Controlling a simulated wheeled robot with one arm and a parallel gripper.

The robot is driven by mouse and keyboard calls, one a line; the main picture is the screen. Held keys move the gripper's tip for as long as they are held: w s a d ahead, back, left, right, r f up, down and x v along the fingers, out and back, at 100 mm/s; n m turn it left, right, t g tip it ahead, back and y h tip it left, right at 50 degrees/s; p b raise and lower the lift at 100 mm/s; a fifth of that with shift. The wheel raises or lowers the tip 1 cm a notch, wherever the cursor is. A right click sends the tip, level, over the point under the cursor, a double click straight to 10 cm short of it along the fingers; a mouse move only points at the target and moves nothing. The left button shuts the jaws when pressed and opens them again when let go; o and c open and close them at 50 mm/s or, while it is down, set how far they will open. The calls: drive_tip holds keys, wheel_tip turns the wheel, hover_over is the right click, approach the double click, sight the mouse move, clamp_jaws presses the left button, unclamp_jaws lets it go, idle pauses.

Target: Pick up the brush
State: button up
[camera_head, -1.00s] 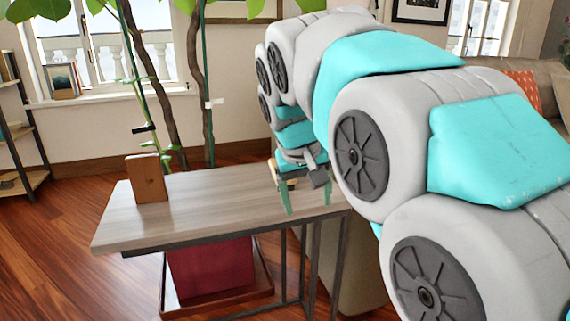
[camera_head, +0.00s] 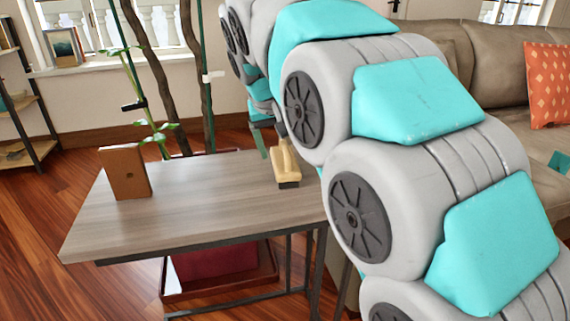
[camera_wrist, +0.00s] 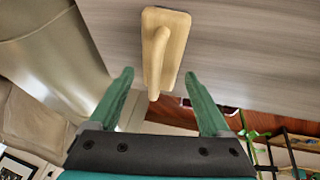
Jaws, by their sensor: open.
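The brush (camera_head: 286,163) has a pale wooden back with a raised handle and dark bristles below. It rests on the right part of the grey wooden table (camera_head: 190,205), partly beside my arm in the head view. In the wrist view the brush (camera_wrist: 165,50) lies ahead of my gripper (camera_wrist: 160,90), its handle end pointing down between the two green fingers. The fingers are spread wide and empty, with the brush apart from both. In the head view my arm hides part of the gripper, and one green finger (camera_head: 259,142) shows just left of the brush.
A brown wooden block-like object (camera_head: 125,171) stands at the table's left end, and the table's middle is clear. A potted plant with tall stems (camera_head: 187,60) stands behind the table. A beige sofa (camera_head: 486,70) with an orange pillow (camera_head: 548,85) is at the right.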

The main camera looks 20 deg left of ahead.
sight(283, 157)
drive_tip(key=x, duration=0.4)
drive_tip(key=shift+s+f, duration=0.1)
drive_tip(key=c, duration=1.2)
drive_tip(key=shift+c, duration=0.2)
drive_tip(key=shift+r, duration=1.85)
drive_tip(key=s+d+r, duration=0.1)
drive_tip(key=s+d, duration=0.7)
drive_tip(key=s, duration=0.5)
drive_tip(key=shift+s+d+r, duration=0.15)
drive_tip(key=shift+s+r, duration=0.05)
drive_tip(key=shift+s, duration=0.1)
